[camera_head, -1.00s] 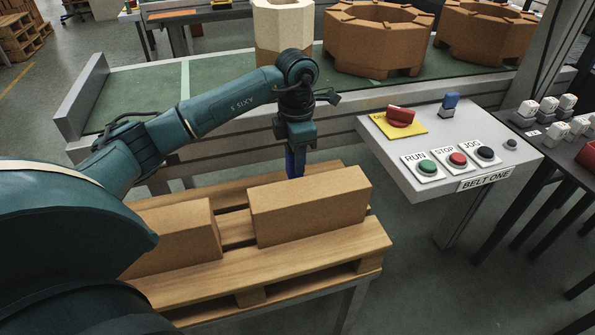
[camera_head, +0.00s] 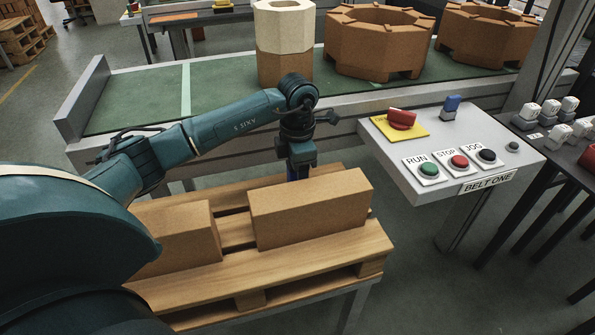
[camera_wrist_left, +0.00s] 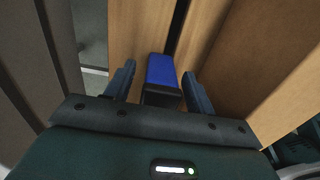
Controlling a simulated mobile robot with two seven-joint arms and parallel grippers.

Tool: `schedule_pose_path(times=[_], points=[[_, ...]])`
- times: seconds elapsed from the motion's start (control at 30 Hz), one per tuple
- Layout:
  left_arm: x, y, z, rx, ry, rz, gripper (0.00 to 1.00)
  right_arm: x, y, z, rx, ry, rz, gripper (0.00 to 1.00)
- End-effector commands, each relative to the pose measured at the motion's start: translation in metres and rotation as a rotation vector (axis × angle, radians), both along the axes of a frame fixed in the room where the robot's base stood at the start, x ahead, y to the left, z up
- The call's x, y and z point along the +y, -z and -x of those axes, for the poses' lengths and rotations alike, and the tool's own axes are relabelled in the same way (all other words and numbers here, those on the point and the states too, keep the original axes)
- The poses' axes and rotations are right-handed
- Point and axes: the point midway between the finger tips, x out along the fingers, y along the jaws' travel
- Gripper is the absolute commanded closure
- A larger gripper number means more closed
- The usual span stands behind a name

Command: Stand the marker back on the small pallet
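The blue marker (camera_wrist_left: 162,71) shows in the left wrist view, blue at its far part and dark at its near part. My left gripper (camera_wrist_left: 159,70) has its two fingers on either side of it, with narrow gaps to the marker. In the head view my left gripper (camera_head: 299,165) points down just behind the right brick, and only a little blue shows below it. The small pallet (camera_head: 300,262) is wooden and lies under the gripper. The marker's foot is hidden by the brick, so I cannot tell whether it touches the pallet. My right gripper is not in view.
A right brick (camera_head: 310,213) and a left brick (camera_head: 180,237) lie on the pallet near the gripper. A control panel (camera_head: 430,150) stands to the right.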

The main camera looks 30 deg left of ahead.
Motion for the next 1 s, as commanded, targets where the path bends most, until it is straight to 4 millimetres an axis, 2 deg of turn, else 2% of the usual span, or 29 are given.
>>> schedule_pose_path(times=[0.2, 0.33, 0.47, 0.6, 0.8, 1.0], points=[[0.000, -0.001, 0.000, 0.000, 0.000, 0.000, 0.46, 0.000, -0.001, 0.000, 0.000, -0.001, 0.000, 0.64], [0.000, -0.010, -0.001, -0.002, 0.000, 0.001, 0.46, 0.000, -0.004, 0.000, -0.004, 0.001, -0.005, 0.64], [0.000, -0.033, -0.001, -0.006, 0.001, 0.000, 0.46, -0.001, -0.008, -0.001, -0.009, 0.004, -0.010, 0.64], [0.000, -0.065, -0.001, -0.005, 0.000, -0.001, 0.46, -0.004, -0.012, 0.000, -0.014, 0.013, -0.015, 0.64], [0.000, -0.103, -0.001, -0.003, 0.000, 0.000, 0.46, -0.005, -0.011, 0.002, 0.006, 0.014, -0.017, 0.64], [0.000, -0.121, 0.000, -0.001, 0.000, 0.001, 0.46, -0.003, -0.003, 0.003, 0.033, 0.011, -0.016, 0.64]])
